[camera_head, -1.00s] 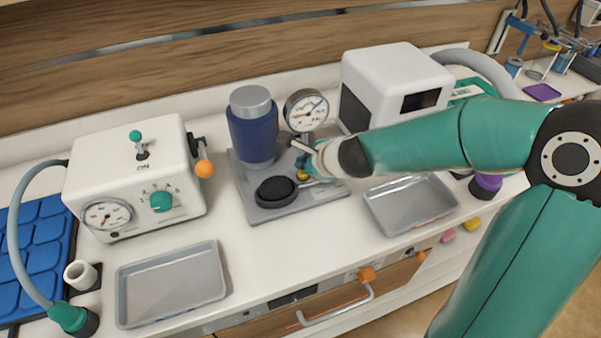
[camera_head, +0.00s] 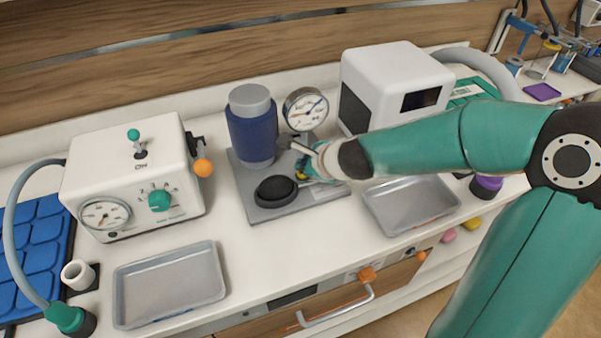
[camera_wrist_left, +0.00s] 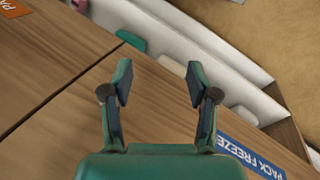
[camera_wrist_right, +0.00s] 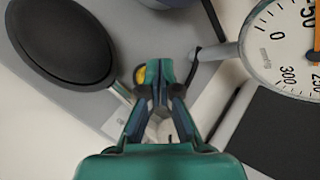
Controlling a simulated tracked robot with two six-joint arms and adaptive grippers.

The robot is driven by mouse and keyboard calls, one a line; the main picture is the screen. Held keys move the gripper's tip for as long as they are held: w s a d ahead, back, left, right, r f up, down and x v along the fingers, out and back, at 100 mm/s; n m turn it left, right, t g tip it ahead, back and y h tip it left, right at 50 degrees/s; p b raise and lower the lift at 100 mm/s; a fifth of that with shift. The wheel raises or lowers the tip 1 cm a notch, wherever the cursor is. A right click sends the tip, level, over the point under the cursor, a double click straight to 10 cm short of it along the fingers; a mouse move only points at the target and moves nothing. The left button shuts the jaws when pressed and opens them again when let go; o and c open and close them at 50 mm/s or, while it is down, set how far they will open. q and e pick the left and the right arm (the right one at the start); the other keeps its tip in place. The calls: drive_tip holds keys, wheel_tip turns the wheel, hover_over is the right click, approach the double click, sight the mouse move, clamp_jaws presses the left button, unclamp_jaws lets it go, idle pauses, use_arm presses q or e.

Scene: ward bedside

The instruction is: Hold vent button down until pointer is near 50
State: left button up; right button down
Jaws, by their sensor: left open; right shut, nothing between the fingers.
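The pump stand (camera_head: 240,184) carries a blue cylinder (camera_head: 252,135), a black round pad (camera_head: 276,191) and a round white pressure gauge (camera_head: 305,109). The gauge's pointer is too small to read in the head view; the right wrist view shows only part of the dial (camera_wrist_right: 285,50). A yellow button (camera_wrist_right: 141,76), which I take for the vent button, shows just left of my right fingertips. My right gripper (camera_wrist_right: 161,78) is shut and empty, over the stand between pad and gauge; whether it touches the button I cannot tell. My left gripper (camera_wrist_left: 158,82) is open and empty before a wooden front.
A white control box (camera_head: 135,185) with its own dial stands left. Metal trays lie front left (camera_head: 170,284) and right of the stand (camera_head: 410,204). A white box (camera_head: 392,83) stands behind my right forearm. The counter in front of the stand is clear.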

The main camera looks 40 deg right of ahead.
drive_tip(key=shift+f+b, duration=0.4)
drive_tip(key=shift+f, duration=0.05)
idle(0.4)
drive_tip(key=shift+r, duration=0.15)
idle(1.2)
drive_tip(key=shift+r+p, duration=0.7)
drive_tip(key=shift+p, duration=0.15)
wheel_tip(320, 180, up, 5)
drive_tip(key=p, duration=0.5)
idle(0.4)
